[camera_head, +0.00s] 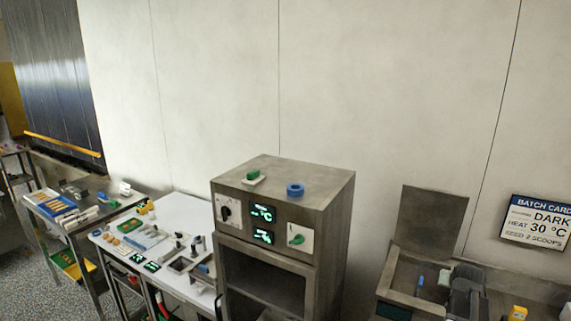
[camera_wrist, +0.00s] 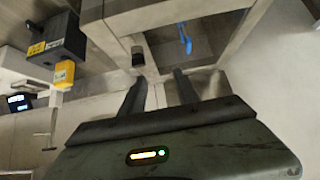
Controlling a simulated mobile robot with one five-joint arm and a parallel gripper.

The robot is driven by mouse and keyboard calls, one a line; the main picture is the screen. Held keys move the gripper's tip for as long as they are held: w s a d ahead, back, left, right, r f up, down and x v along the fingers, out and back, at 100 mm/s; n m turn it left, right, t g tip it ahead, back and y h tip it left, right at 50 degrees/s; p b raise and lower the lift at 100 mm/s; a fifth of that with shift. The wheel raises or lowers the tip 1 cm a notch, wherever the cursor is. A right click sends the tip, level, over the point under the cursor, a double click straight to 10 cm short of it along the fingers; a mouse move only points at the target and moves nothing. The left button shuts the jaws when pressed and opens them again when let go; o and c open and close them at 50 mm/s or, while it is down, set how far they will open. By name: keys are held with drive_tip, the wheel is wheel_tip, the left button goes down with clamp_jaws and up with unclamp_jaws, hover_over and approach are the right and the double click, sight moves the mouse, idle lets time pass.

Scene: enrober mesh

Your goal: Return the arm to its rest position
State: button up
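In the wrist view my gripper (camera_wrist: 160,82) shows two dark fingers standing apart with nothing between them, so it is open and empty. Past the fingertips is the metal bin (camera_wrist: 150,18), with a blue-handled tool (camera_wrist: 185,38) in its opening. In the head view the same kind of bin (camera_head: 408,302) stands at lower right with its lid (camera_head: 430,222) raised and something blue inside. A dark grey shape beside it may be part of my arm, but I cannot tell. The arm's overall pose is not clear.
A yellow item (camera_wrist: 64,74) and a dark box (camera_wrist: 58,38) are at the left of the wrist view. In the head view a metal oven-like cabinet (camera_head: 335,215) stands mid-picture, left of the bin. A batch card (camera_head: 537,221) hangs on the wall. Cluttered tables (camera_head: 180,207) stand left.

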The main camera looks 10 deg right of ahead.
drive_tip(key=w+a+f+n+g+y+b, duration=0.15)
drive_tip(key=a+f, duration=0.25)
drive_tip(key=a, duration=0.5)
drive_tip(key=a+f+n+y+b, duration=0.1)
drive_tip(key=a+f+b, duration=0.15)
drive_tip(key=a, duration=0.65)
drive_tip(key=w+a+f+n+g+y+b, duration=0.15)
drive_tip(key=a+f, duration=0.25)
drive_tip(key=a, duration=0.5)
drive_tip(key=s+a+f+n+g+b, duration=0.2)
drive_tip(key=s+a+f, duration=0.1)
drive_tip(key=a, duration=0.9)
drive_tip(key=s+a+f+n+g+y+b, duration=0.1)
drive_tip(key=s+a+f+g+b, duration=0.1)
drive_tip(key=a, duration=1)
drive_tip(key=s+f+b, duration=0.1)
drive_tip(key=s+f, duration=0.1)
drive_tip(key=s, duration=0.1)
drive_tip(key=shift+s+n+y, duration=0.3)
drive_tip(key=shift+s+n, duration=0.05)
drive_tip(key=shift+n, duration=0.05)
drive_tip(key=shift+c, duration=0.4)
